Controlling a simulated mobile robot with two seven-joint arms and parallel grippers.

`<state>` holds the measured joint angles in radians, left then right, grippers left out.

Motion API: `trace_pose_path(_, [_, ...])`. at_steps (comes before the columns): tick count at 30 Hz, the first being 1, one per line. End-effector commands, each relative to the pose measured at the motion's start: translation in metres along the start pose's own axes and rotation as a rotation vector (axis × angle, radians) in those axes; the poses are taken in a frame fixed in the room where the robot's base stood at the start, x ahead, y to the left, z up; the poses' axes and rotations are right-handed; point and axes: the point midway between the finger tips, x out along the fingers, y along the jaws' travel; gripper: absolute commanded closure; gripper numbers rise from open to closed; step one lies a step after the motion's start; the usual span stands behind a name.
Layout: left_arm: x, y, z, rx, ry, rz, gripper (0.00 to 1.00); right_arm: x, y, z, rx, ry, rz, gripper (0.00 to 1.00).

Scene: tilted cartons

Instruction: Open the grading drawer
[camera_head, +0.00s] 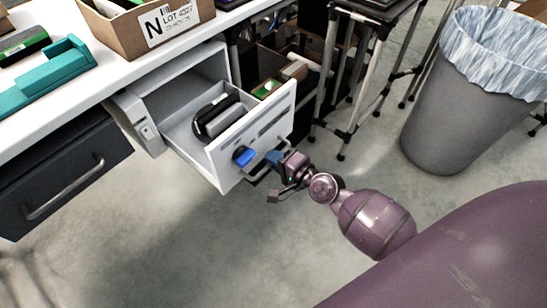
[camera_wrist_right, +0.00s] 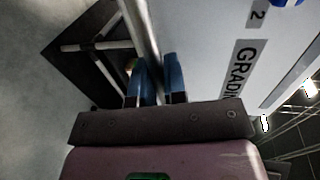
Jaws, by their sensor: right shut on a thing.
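The grading drawer (camera_head: 226,172) is a white drawer under the white bench, and it stands well open in the head view. A black-and-white object (camera_head: 217,117) lies inside it. Its front also shows in the right wrist view (camera_wrist_right: 205,50), with a "2" and part of the word "GRADING". The fingers also show in the wrist view (camera_wrist_right: 160,82), one each side of the bar. My left gripper is out of view.
A dark closed drawer (camera_head: 65,165) is at the left under the bench (camera_head: 90,100). A cardboard box (camera_head: 130,35) and a teal tool (camera_head: 50,70) are on top. A grey bin (camera_head: 445,125) and metal stands (camera_head: 355,90) stand at the right. Floor before the drawer is clear.

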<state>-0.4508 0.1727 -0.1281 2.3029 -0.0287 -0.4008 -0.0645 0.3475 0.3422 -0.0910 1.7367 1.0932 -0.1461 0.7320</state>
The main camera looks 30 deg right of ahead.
Motion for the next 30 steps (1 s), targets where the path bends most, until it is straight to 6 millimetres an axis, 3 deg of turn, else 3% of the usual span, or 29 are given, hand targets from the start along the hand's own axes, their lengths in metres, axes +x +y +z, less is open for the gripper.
trace_pose_path(2, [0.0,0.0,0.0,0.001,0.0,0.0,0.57,0.0,0.0,0.0,0.0,0.0,0.0,1.0])
trace_pose_path(3, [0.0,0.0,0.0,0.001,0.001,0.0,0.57,0.0,0.0,0.0,0.0,0.0,0.0,0.81])
trace_pose_path(7, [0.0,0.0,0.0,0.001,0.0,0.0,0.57,0.0,0.0,0.0,0.0,0.0,0.0,0.64])
trace_pose_path(19, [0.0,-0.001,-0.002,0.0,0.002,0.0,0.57,-0.008,0.0,0.0,-0.001,0.0,0.001,0.64])
trace_pose_path(30, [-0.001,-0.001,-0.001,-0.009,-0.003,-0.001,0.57,-0.068,0.0,-0.001,-0.003,0.0,0.002,0.64])
